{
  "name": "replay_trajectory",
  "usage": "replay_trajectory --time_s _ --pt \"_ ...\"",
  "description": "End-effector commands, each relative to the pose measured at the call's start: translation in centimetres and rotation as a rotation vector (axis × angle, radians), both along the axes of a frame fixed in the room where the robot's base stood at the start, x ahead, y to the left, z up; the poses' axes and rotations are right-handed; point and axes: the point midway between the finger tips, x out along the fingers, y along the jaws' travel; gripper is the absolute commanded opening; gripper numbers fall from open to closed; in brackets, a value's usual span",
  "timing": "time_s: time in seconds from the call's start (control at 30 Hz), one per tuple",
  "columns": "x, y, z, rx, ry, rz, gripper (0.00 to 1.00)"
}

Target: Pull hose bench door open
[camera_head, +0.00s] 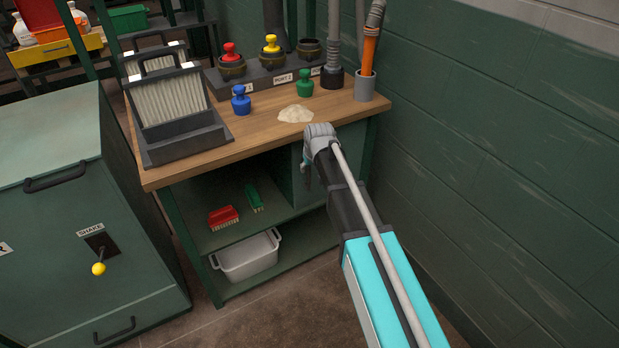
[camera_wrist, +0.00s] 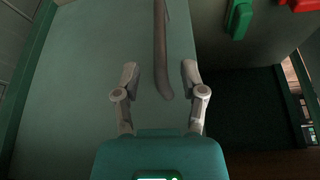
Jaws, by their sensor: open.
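The hose bench (camera_head: 255,145) has a wooden top. Its door (camera_wrist: 90,75) is a plain green panel that fills the left and middle of the wrist view. In the head view my arm hides most of the door. A grey-brown bar handle (camera_wrist: 160,45) runs upright on the door in the wrist view. My gripper (camera_wrist: 160,72) is open, one finger on each side of the handle's lower part. No finger visibly touches the handle, and the depth between them is hard to tell. In the head view my gripper (camera_head: 307,172) is at the bench front, partly hidden by my wrist.
An open shelf beside the door holds a red brush (camera_head: 223,216) and a green brush (camera_head: 254,197). A white bin (camera_head: 247,256) stands below. A green cabinet (camera_head: 75,210) stands left. A block wall (camera_head: 500,150) rises close on the right. Floor (camera_head: 260,315) is clear in front.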

Motion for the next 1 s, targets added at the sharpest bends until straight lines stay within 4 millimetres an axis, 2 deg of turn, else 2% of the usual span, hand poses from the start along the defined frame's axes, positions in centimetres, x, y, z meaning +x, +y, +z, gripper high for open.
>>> replay_trajectory --time_s 0.03,0.4,1.0 --pt "0.2 0.1 -0.8 0.0 0.0 0.0 0.54" --pt "1.2 0.5 -3.2 0.0 0.0 0.0 0.54" --pt "1.4 0.7 -3.8 0.0 0.0 0.0 0.52"
